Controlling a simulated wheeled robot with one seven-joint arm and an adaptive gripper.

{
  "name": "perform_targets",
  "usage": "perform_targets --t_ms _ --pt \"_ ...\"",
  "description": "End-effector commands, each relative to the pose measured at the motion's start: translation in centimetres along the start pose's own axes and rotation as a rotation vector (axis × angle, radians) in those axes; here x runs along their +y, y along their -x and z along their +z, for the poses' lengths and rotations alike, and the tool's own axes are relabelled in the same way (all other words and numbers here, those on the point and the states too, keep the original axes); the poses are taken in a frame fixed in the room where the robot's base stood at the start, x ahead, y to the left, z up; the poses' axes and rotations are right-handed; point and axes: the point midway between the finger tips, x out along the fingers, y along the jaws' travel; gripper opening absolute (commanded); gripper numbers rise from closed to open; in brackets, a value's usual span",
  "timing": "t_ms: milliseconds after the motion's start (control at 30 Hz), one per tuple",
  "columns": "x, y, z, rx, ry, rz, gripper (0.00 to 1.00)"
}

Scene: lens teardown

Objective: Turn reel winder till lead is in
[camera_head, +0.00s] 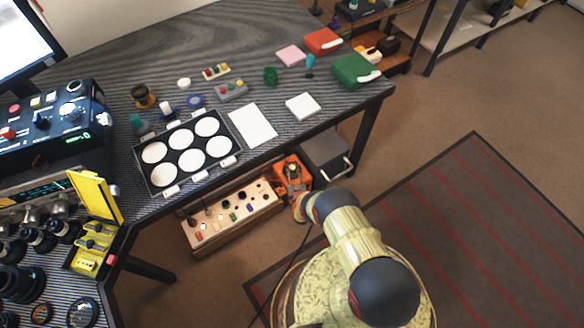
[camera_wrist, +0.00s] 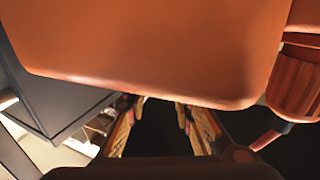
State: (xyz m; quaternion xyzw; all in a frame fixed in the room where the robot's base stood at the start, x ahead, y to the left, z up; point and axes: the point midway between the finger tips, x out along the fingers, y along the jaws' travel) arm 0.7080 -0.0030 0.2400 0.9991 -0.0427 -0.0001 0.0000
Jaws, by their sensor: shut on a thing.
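The orange reel winder (camera_head: 291,172) stands low beside the table, between the long panel box and a grey case. In the wrist view a large orange housing (camera_wrist: 160,45), which looks like the winder's, fills the top. My gripper (camera_wrist: 160,105) is just below its lower edge, with the fingers either side of a dark gap. It is shut on a part of the winder, seemingly the crank; the held part is mostly hidden. In the head view my arm reaches down to the winder and hides the gripper. The lead cannot be told apart clearly.
A long panel box (camera_head: 232,217) with knobs lies left of the winder. The grey case (camera_head: 326,152) with a handle is close on its right; a grey box side (camera_wrist: 60,95) also shows in the wrist view. The table edge (camera_head: 345,108) overhangs behind. Open carpet lies to the right.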

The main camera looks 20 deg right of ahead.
Motion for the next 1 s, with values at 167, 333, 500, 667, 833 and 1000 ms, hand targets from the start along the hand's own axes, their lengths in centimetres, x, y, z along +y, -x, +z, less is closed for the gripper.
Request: perform_targets --t_ms 167,333,500,667,833,1000 --pt "0.01 0.01 0.01 0.0 0.0 0.0 0.04" --pt "0.0 0.01 0.01 0.0 0.0 0.002 0.0" --pt "-0.17 -0.11 -0.05 0.002 0.001 0.049 0.0" --pt "-0.12 -0.14 -0.09 0.002 0.0 0.112 0.0" --pt "0.01 -0.06 -0.05 0.001 0.0 0.138 0.0" --pt "0.04 -0.05 -0.05 0.001 0.0 0.138 0.0"
